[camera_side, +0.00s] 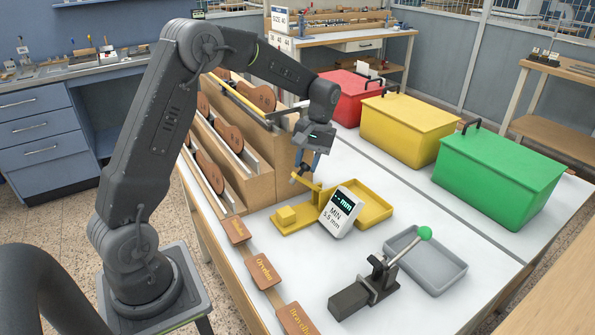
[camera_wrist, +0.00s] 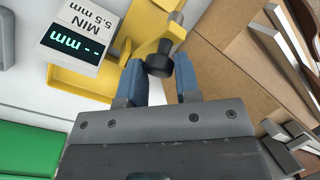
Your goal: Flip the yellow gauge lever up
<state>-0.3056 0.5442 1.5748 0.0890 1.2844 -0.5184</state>
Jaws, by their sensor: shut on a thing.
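The yellow gauge (camera_side: 290,225) stands on the white bench, with a yellow block and a shallow yellow tray (camera_side: 372,203) beside its display (camera_side: 341,212). The display reads "-- mm" over "MIN 5.5 mm". The yellow lever (camera_side: 308,184) slants up to the left from the gauge; it also shows in the wrist view (camera_wrist: 177,32). Its dark knob (camera_wrist: 158,58) sits between the blue fingers of my gripper (camera_wrist: 158,70). My gripper (camera_side: 304,172) is shut on the knob, above the gauge. The lever's pivot is hard to make out.
A wooden rack (camera_side: 247,150) with brown leather pieces stands close to my gripper on the left. A dark press with a green-knobbed handle (camera_side: 424,233) and a grey tray (camera_side: 440,272) are at the front right. Red, yellow and green bins (camera_side: 500,178) line the back.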

